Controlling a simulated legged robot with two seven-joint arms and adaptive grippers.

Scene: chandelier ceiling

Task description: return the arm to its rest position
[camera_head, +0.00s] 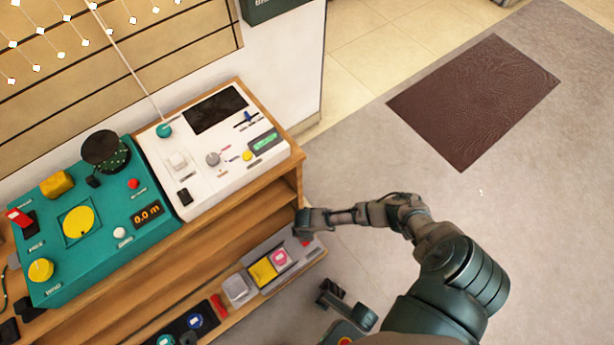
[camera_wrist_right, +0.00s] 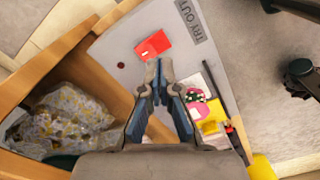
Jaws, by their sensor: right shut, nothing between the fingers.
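My right arm (camera_head: 455,270) reaches in from the bottom right of the head view, bent toward the shelf unit. Its gripper (camera_head: 303,222) is beside the right end of the wooden shelf unit (camera_head: 215,235), below the white console. In the wrist view the right gripper (camera_wrist_right: 158,72) has its fingers together at the tips, with nothing held. Below it there is a grey panel (camera_wrist_right: 125,35) marked "TRY OUT", with a red block (camera_wrist_right: 153,45) just beyond the fingertips. My left gripper is not in view.
A white console (camera_head: 215,185) and a teal console (camera_head: 100,260) stand on the shelf unit. Small coloured items, including a yellow one (camera_head: 262,271), lie on the lower shelf. A crumpled patterned bag (camera_wrist_right: 65,125) sits in a wooden compartment. Open floor with a brown mat (camera_head: 475,100) lies to the right.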

